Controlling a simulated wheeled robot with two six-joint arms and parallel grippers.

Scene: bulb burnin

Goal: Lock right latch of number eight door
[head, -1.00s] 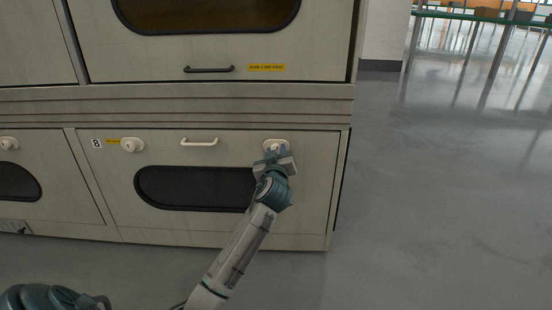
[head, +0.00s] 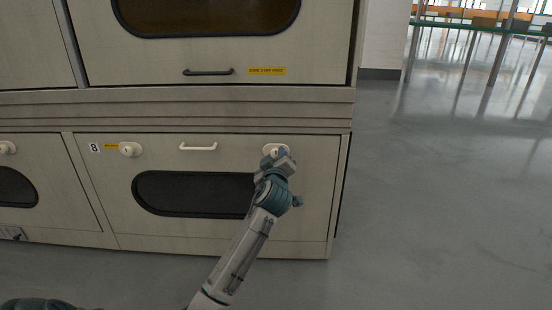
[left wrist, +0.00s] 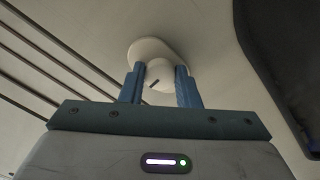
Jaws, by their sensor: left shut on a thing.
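The number eight door (head: 237,222) is the pale lower panel with a dark oval window and the number 8 label (head: 94,147) at its upper left. Its right latch (head: 269,149) is a cream knob on a rounded plate near the upper right corner. My left gripper (head: 280,154) is shut on this latch and partly hides it. In the left wrist view, the two blue fingers stand on either side of the latch knob (left wrist: 159,74), which has a short, slanted dark mark. The door's left latch (head: 130,149) is free. My right gripper is not in view.
A pale handle (head: 198,147) sits between the two latches. An upper door with a dark handle (head: 208,72) and yellow label is above. Open grey floor (head: 440,200) lies to the right, with tables (head: 485,27) far back.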

